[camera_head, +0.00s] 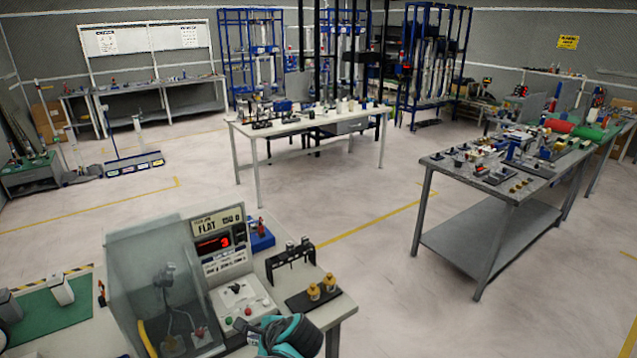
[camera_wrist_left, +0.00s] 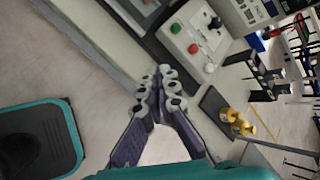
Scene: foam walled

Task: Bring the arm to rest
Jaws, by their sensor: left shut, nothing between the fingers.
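My left gripper (camera_head: 256,328) shows at the bottom of the head view, in front of the near bench, with part of my teal arm beside it. In the left wrist view the gripper's (camera_wrist_left: 163,82) two dark fingers meet at their tips. It is shut and holds nothing. It appears close to the front edge of the bench, beside the control box (camera_head: 242,303) with red and green buttons; this box also shows in the left wrist view (camera_wrist_left: 192,42). I cannot tell the exact gap between them. My right gripper is in neither view.
On the near bench (camera_head: 341,309) stand a clear-walled test station (camera_head: 150,265), a black rack (camera_head: 290,262) and a dark plate with brass pieces (camera_head: 314,297). A cluttered grey table (camera_head: 508,190) stands at right, a white table (camera_head: 238,128) behind. Floor between them is open.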

